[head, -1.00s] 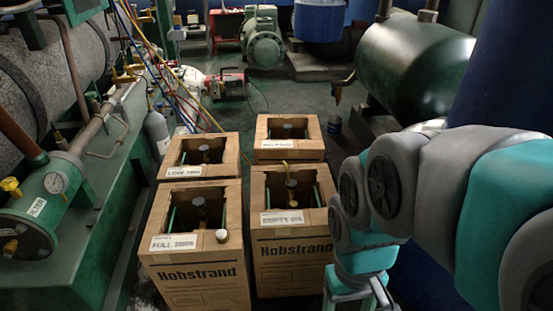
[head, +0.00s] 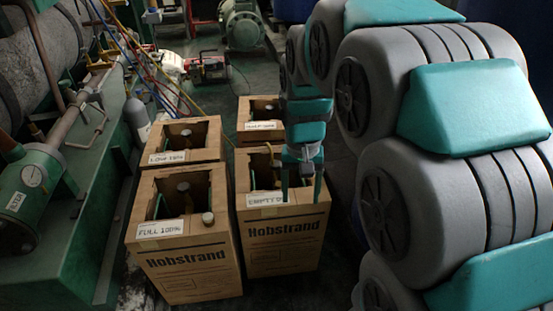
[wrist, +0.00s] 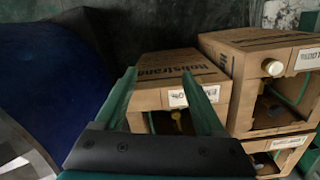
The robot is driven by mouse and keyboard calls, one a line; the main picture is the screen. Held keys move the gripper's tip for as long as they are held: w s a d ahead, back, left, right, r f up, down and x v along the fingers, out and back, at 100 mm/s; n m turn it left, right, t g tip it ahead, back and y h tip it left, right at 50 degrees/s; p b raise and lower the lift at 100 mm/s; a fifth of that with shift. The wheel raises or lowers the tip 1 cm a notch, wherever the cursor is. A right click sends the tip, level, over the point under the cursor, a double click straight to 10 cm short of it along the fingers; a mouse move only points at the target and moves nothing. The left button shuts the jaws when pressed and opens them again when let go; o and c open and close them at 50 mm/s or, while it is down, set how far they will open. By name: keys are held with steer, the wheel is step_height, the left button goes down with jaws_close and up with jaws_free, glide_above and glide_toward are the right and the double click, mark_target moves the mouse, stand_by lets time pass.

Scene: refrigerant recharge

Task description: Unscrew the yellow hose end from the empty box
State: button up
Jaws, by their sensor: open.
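The empty box (head: 285,240) is a brown Hobstrand carton at the front right of the group of boxes, with an open top and a partly hidden "EMPTY" label (head: 266,198). The yellow hose (head: 269,152) reaches down into it from behind. Its end on the valve is hidden by the box in the head view. In the wrist view a small yellow part (wrist: 177,123) shows inside the opening of the empty box (wrist: 150,98). My gripper (head: 302,188) is open and empty above the right part of the box top. Its two green fingers (wrist: 160,85) point toward the box.
The full box (head: 190,262) stands close on the left with a pale round cap (head: 208,218) on its rim. The low box (head: 198,130) and another labelled box (head: 260,108) stand behind. Hoses run along the left past a red and white machine (head: 207,67).

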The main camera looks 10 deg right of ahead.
mark_target(279, 184)
steer(key=w+f+m, duration=0.1)
steer(key=w+f, duration=0.2)
steer(key=w, duration=0.3)
steer(key=w+f, duration=0.3)
steer(key=w, duration=0.4)
steer(key=w+f+m, duration=0.1)
steer(key=w+f, duration=0.2)
steer(key=w, duration=0.4)
steer(key=shift+a+m+t, duration=0.3)
steer(key=shift+a+t, duration=0.05)
steer(key=shift+t, duration=0.05)
steer(key=shift+f+b, duration=1.15)
steer(key=shift+f, duration=3.1)
steer(key=shift+f, duration=0.15)
steer(key=shift+c, duration=0.3)
jaws_close()
steer(key=n, duration=0.3)
steer(key=shift+n, duration=0.3)
